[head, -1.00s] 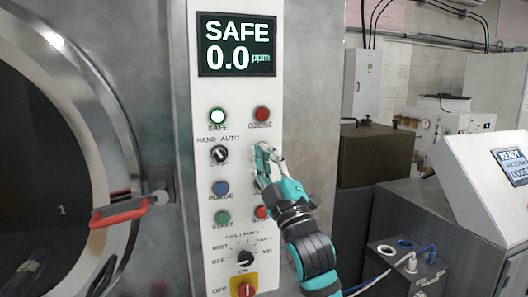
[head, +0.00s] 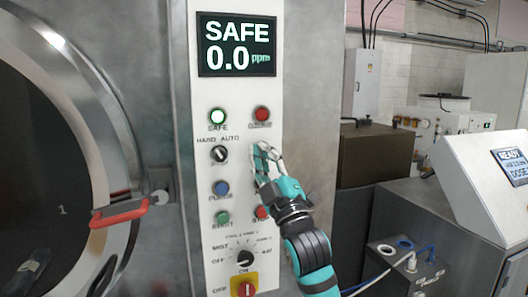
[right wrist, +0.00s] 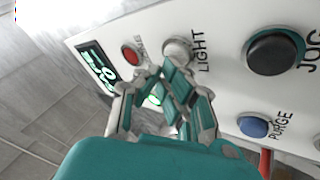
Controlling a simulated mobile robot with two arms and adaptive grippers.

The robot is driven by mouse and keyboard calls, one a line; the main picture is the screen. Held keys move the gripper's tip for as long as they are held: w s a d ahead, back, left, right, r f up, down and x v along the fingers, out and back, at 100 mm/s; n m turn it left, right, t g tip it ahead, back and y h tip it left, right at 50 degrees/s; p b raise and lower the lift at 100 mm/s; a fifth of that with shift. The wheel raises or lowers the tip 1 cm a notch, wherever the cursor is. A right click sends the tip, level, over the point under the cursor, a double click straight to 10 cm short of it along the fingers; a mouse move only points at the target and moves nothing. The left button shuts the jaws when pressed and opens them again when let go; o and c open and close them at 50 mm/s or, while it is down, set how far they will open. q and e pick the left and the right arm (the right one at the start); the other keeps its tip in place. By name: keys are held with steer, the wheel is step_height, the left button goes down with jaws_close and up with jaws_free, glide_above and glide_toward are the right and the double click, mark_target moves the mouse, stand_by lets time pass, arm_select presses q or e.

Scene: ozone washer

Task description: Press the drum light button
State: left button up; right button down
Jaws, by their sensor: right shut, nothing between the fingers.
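The white control panel (head: 238,92) stands upright beside a round drum door. The drum light button (right wrist: 178,51) is a pale grey round button beside the word LIGHT in the right wrist view. In the head view it is hidden behind my right gripper. My right gripper (head: 263,152) is shut and empty, with its fingertips at the panel's right side, below the red ozone lamp (head: 261,114). In the right wrist view the fingertips (right wrist: 170,68) overlap the lower edge of the light button. I cannot tell whether they touch it. My left gripper is not in view.
A black jog button (right wrist: 275,53) and a blue purge button (right wrist: 253,127) sit near the fingers. A selector switch (head: 219,154) is left of them. The door's red handle (head: 119,213) is further left. A grey console (head: 480,215) stands at right.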

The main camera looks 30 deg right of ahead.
steer(key=shift+s, duration=0.15)
steer(key=shift+s+a, duration=0.2)
steer(key=shift+s, duration=0.6)
steer(key=s, duration=0.3)
steer(key=s+a, duration=0.1)
steer(key=s, duration=0.1)
steer(key=shift+s+a+p, duration=0.2)
steer(key=shift+s+p, duration=0.2)
steer(key=shift+f, duration=0.1)
